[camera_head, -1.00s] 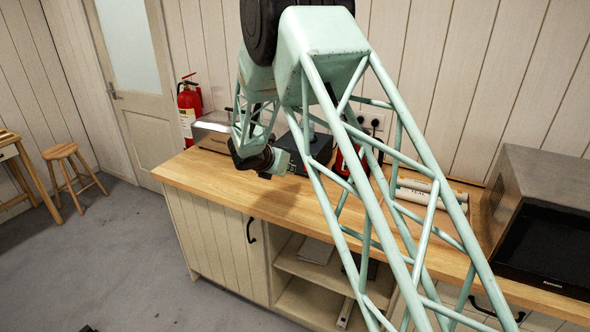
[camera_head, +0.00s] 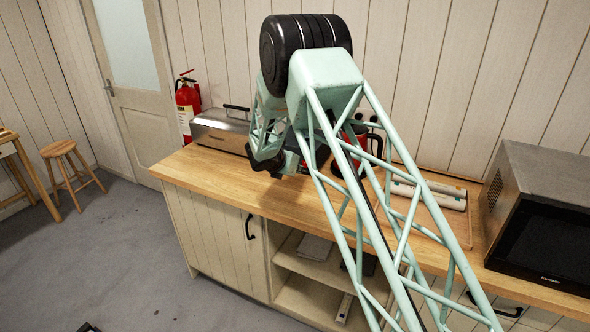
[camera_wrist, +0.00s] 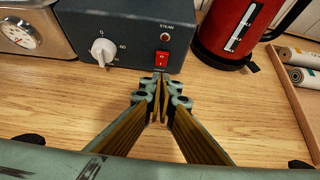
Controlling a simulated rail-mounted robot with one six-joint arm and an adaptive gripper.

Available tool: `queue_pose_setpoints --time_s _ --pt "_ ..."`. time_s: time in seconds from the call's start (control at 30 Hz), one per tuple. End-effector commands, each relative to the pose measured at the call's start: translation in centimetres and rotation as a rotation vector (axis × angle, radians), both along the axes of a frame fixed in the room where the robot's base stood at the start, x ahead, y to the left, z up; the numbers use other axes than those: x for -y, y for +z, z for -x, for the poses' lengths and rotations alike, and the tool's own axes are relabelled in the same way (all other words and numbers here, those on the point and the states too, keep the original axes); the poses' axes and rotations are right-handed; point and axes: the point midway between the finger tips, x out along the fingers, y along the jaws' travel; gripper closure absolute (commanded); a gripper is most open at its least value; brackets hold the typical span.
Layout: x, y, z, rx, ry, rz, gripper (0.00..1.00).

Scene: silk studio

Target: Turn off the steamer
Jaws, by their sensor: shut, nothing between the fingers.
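In the wrist view a dark grey control box (camera_wrist: 130,27) stands on the wooden counter. Its front has a white knob (camera_wrist: 103,51), a red rocker switch (camera_wrist: 162,57) and a small round lamp (camera_wrist: 165,38) under the label STEAM. I cannot tell which way the switch is pressed or whether the lamp is lit. A silver metal box (camera_wrist: 45,15) with a round gauge (camera_wrist: 19,34) stands to its left; it also shows in the head view (camera_head: 222,132). My gripper (camera_wrist: 159,84) is shut and empty, just in front of the switch, apparently apart from it. In the head view my arm hides the control box.
A red kettle (camera_wrist: 235,30) stands close to the right of the control box. A wooden tray (camera_wrist: 291,95) with rolls (camera_wrist: 305,78) lies further right, then a microwave (camera_head: 545,215). The counter (camera_head: 200,170) in front is clear. A fire extinguisher (camera_head: 187,105) is at the back left.

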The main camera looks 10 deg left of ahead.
Motion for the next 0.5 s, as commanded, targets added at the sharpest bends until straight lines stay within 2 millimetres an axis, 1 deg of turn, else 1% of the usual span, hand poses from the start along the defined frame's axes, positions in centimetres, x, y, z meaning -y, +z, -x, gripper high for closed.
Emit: queue_pose_setpoints --time_s 0.03,0.2,0.3,0.5 --pt "0.3 0.4 -0.7 0.002 -0.001 -0.001 1.0" --pt "0.9 0.6 -2.3 0.002 -0.002 0.0 1.0" --pt "1.1 0.6 -2.9 0.002 -0.001 -0.001 1.0" --pt "1.2 0.7 -3.3 0.002 0.0 0.001 1.0"
